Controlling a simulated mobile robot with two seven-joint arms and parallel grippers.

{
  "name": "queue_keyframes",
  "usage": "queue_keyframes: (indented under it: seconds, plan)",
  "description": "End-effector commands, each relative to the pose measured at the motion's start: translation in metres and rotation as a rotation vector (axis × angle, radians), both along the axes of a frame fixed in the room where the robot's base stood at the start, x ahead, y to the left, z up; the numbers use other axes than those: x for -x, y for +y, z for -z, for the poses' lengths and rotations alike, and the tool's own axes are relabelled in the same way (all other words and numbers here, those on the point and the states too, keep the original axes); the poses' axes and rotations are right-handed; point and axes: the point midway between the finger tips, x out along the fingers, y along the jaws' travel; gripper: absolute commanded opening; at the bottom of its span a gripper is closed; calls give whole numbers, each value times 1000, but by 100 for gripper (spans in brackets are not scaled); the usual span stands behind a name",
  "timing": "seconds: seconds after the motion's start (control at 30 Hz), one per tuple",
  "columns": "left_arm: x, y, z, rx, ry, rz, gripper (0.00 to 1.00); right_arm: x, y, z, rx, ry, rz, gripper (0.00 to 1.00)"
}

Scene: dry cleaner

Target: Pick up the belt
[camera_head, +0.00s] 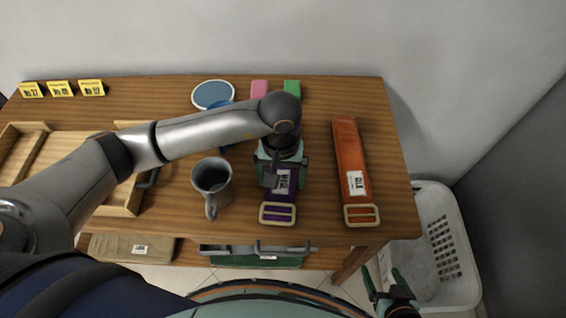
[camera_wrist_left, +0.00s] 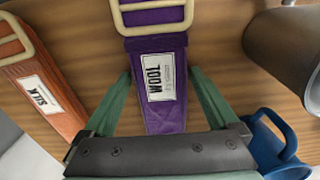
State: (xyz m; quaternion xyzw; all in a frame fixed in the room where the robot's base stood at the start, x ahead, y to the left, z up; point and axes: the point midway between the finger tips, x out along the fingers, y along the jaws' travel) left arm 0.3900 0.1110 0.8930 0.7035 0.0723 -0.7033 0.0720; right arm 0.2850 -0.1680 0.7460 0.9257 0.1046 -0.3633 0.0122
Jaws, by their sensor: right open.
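A purple belt (camera_head: 279,206) with a WOOL label and a tan buckle lies on the wooden table, right of centre. It also shows in the left wrist view (camera_wrist_left: 158,60). An orange belt (camera_head: 350,155) labelled SILK lies to its right, and shows at the left of the wrist view (camera_wrist_left: 38,88). My left gripper (camera_head: 283,172) points down over the purple belt, its open fingers (camera_wrist_left: 160,76) one on each side of the strap. Whether the fingertips touch the strap cannot be told. My right gripper (camera_head: 388,284) is open and empty, low at the right, beyond the table's front edge.
A grey mug (camera_head: 212,184) stands close left of the purple belt. A blue cup (camera_head: 213,95) and pink (camera_head: 259,89) and green blocks (camera_head: 292,89) are behind. A wooden tray (camera_head: 120,206) is at left; a white basket (camera_head: 433,215) stands right of the table (camera_head: 315,225).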

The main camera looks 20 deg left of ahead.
Motion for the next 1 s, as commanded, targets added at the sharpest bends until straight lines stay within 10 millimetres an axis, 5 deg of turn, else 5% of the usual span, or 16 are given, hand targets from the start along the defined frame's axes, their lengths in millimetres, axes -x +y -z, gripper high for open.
queue_keyframes:
  seconds: [0.63, 1.0]
  plan:
    - [0, 0, -1, 0, 0, -1, 19, -1, 0, 0, 0, -2, 1, 81]
    - [-1, 0, -8, 1, -2, -1, 19, -1, 0, -3, 0, -2, 1, 81]
